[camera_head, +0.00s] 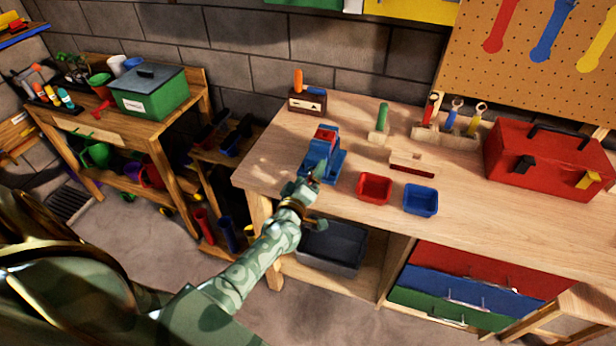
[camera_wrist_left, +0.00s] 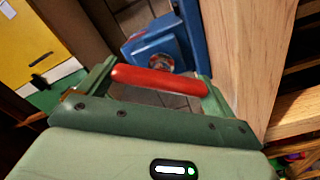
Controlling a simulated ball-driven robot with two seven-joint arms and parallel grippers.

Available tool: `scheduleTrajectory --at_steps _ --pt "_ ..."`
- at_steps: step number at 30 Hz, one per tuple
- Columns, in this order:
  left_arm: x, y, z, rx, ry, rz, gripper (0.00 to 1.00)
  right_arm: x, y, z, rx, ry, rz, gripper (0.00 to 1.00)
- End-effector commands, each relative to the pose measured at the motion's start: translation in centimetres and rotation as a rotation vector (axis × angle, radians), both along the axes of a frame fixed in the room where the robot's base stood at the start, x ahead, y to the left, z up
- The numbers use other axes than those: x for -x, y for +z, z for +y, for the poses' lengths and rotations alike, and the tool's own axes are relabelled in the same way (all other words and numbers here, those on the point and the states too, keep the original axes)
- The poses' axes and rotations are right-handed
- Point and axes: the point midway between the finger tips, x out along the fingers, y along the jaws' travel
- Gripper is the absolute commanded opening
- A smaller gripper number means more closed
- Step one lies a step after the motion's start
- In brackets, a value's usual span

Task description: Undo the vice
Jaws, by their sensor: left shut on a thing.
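The blue vice (camera_head: 318,158) with a red part on top stands on the wooden workbench (camera_head: 290,150) near its front left edge. My left gripper (camera_head: 314,178) is at the front of the vice, its arm reaching up from below. In the left wrist view the red handle bar (camera_wrist_left: 160,82) lies crosswise between the gripper's two green fingers (camera_wrist_left: 158,90), and the gripper is shut on it. The blue vice body (camera_wrist_left: 158,47) shows just beyond the bar. The gripper hides part of the vice's front in the head view. My right gripper is out of view.
A red bin (camera_head: 374,188) and a blue bin (camera_head: 421,200) sit right of the vice. A red toolbox (camera_head: 540,160) stands at the right. A wooden block with tools (camera_head: 445,133) is at the back. A dark bin (camera_head: 330,247) is under the bench.

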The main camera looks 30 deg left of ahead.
Motion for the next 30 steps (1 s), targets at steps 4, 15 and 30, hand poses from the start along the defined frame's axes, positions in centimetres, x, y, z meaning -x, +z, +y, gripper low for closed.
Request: scheduleTrajectory --at_steps 4,15,30 --pt "-0.3 0.6 0.1 -0.002 0.000 -0.011 0.96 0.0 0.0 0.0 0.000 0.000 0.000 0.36" --pt "0.8 0.2 -0.2 -0.002 0.000 -0.003 1.00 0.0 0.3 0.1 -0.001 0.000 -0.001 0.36" --pt "12.6 0.2 -3.1 0.000 -0.001 -0.005 1.00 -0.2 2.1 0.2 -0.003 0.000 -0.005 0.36"
